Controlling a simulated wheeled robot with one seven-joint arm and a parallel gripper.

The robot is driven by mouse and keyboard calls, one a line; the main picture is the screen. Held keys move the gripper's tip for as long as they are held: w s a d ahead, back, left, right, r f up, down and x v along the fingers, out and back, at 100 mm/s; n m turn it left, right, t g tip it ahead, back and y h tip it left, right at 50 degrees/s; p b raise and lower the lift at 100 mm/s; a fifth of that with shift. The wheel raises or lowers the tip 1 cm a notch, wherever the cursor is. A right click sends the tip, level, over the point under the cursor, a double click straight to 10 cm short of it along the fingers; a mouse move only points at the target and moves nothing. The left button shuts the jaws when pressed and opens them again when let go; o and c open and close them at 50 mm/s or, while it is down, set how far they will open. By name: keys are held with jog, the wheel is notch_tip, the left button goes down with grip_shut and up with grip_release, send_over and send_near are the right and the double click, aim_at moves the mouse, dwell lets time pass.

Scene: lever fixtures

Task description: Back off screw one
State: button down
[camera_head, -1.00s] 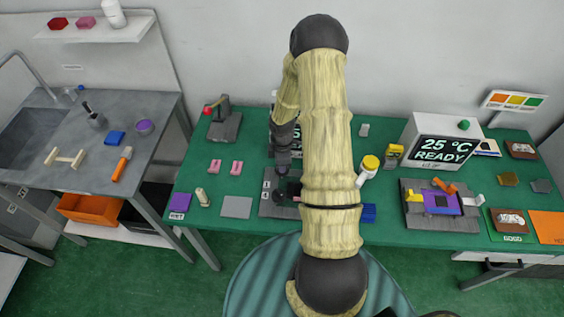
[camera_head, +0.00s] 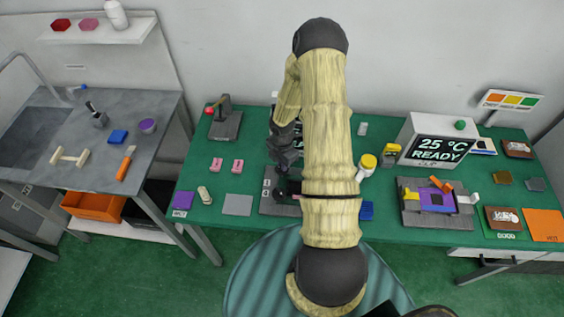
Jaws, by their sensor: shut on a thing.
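A grey fixture plate (camera_head: 268,206) with small numbered labels on its left edge lies near the front of the green table. Most of it is hidden behind my arm. My gripper (camera_head: 284,170) is over the plate's back part, pointing down. It is shut on a small dark thing (camera_head: 281,189) at the plate, too small and dark to identify. Screw one cannot be made out; my gripper and arm cover that area.
Two pink blocks (camera_head: 226,165) and a grey pad (camera_head: 237,205) lie left of the plate. A red-knobbed lever fixture (camera_head: 225,124) stands behind. To the right are a yellow-topped thing (camera_head: 368,161), a READY display box (camera_head: 437,145) and a purple-plate fixture (camera_head: 436,200).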

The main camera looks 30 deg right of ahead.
jog(key=shift+w+r, duration=0.1)
jog(key=shift+w, duration=0.05)
jog(key=c, duration=1.5)
grip_release()
notch_tip(320, 180, up, 17)
jog(key=shift+r+b, duration=0.15)
jog(key=shift+b, duration=0.35)
